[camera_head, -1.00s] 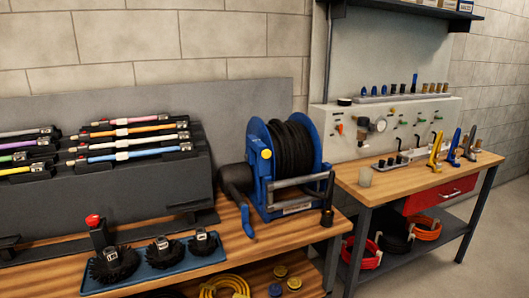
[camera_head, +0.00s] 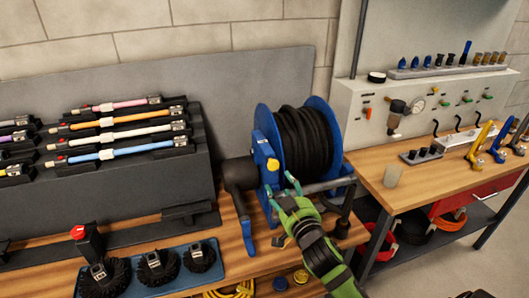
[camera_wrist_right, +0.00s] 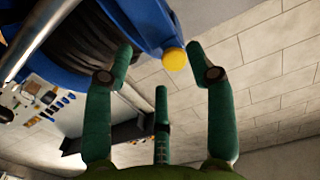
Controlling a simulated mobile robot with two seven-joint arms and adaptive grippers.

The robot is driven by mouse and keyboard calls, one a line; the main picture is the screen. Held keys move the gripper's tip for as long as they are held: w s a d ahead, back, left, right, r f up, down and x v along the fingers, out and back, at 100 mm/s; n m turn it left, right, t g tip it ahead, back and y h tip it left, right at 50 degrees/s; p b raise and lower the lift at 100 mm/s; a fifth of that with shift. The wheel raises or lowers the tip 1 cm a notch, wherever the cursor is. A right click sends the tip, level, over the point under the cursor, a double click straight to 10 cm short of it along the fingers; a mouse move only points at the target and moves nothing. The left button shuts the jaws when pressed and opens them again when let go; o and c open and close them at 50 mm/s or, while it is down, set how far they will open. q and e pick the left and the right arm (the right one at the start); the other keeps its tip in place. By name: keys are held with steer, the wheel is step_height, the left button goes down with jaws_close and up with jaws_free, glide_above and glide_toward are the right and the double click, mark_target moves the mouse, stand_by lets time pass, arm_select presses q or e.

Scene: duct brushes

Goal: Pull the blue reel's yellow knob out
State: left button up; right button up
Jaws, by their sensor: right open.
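The blue reel (camera_head: 265,150) stands on the wooden bench with black hose wound on it. Its yellow knob (camera_head: 273,165) sits on the near side of the blue frame. My right gripper (camera_head: 284,189) is open, its green fingers just below and right of the knob in the head view. In the right wrist view the knob (camera_wrist_right: 175,60) lies beyond the fingertips, nearer the right-hand finger, and the gripper (camera_wrist_right: 158,62) holds nothing. I cannot tell the exact gap between finger and knob. My left gripper is not in view.
A rack of coloured rods (camera_head: 60,205) and a blue tray of black brushes (camera_head: 205,282) are at left. A second bench (camera_head: 440,178) with a pressure panel stands at right.

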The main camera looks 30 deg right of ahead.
mark_target(274, 166)
steer(key=shift+w+r+t, duration=0.2)
steer(key=shift+r+t, duration=0.1)
steer(key=shift+r, duration=0.85)
steer(key=shift+w+r, duration=0.2)
steer(key=shift+r, duration=0.1)
steer(key=p+x, duration=0.2)
steer(key=x, duration=0.3)
steer(key=shift+w, duration=0.1)
steer(key=shift+w+d+f, duration=0.1)
steer(key=shift+w+f, duration=0.05)
steer(key=shift+w, duration=0.3)
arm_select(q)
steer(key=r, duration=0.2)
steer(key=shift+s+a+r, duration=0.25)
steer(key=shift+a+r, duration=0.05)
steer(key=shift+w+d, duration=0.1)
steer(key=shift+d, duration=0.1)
arm_select(e)
steer(key=shift+s, duration=0.1)
jaws_close()
